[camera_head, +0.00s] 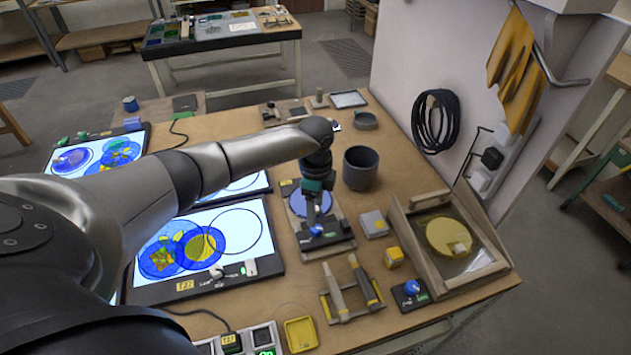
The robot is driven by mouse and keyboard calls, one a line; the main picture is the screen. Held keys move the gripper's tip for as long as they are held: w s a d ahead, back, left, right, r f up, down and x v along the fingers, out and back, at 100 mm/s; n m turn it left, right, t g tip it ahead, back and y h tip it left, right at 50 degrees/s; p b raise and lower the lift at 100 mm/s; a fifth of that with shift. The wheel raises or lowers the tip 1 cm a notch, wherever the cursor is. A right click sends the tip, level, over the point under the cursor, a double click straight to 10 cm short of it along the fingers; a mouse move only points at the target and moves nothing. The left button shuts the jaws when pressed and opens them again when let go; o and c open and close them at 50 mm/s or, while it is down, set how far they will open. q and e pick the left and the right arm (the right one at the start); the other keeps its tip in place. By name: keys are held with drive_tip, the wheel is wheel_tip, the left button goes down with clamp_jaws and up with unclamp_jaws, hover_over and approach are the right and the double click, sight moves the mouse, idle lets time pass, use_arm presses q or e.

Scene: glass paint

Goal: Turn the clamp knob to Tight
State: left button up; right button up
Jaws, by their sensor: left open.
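My left arm comes in from the left, and its gripper (315,222) points down over a fixture holding a round blue glass disc (298,201). The gripper is open. A small blue knob (316,231) with green marks beside it sits at the fixture's front edge, just below the fingertips. I cannot tell whether the fingers touch it. A second blue knob (411,287) stands on a small black base with green lettering, further right near the table's front edge. The lettering by both knobs is too small to read surely. My right gripper is not in view.
Lit panels (152,244) with coloured glass lie left of the fixture. A grey block (374,223), a yellow block (394,257) and a wooden frame with a yellow disc (448,236) stand to the right. A tool rack (333,312) is in front.

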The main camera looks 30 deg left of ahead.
use_arm(q)
wheel_tip(320, 180, up, 8)
idle(0.7)
